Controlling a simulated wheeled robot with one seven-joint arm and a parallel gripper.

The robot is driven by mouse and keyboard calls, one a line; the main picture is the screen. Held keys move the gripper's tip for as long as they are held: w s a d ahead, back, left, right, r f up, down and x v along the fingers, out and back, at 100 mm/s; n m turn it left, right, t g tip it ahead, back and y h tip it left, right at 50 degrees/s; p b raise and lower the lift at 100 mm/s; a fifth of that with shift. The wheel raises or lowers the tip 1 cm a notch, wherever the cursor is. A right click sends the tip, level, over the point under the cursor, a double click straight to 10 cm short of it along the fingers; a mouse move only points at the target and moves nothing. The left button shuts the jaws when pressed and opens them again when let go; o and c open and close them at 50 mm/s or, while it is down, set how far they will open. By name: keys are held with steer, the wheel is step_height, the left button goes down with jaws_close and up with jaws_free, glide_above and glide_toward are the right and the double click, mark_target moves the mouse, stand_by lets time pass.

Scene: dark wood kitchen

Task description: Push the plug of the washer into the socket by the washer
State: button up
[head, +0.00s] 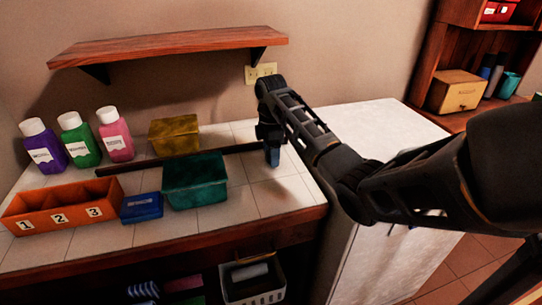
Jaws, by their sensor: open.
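My gripper (272,156) points down over the right part of the tiled counter, below and in front of the socket. It is open, with bluish tips near the tiles; I cannot tell whether they touch anything. I cannot make out the washer's plug. A long dark bar or cord (190,155) runs left from the gripper.
A teal bin (195,182), yellow box (174,136), blue box (142,207) and numbered orange tray (62,208) stand on the counter. Purple (44,147), green (79,140) and pink (114,135) bottles stand behind. A wooden shelf (170,45) juts out above. Bare tiles lie front right.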

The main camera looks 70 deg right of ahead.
stand_by(0.3)
steer(key=c, duration=1)
steer(key=shift+r, duration=0.55)
steer(key=r, duration=0.4)
steer(key=shift+s+d, duration=0.3)
steer(key=shift+s, duration=0.1)
steer(key=s+d+r+p, duration=0.3)
steer(key=s+d+r, duration=0.2)
steer(key=s, duration=0.4)
steer(key=shift+d+r+p, duration=0.4)
steer(key=shift+r, duration=0.05)
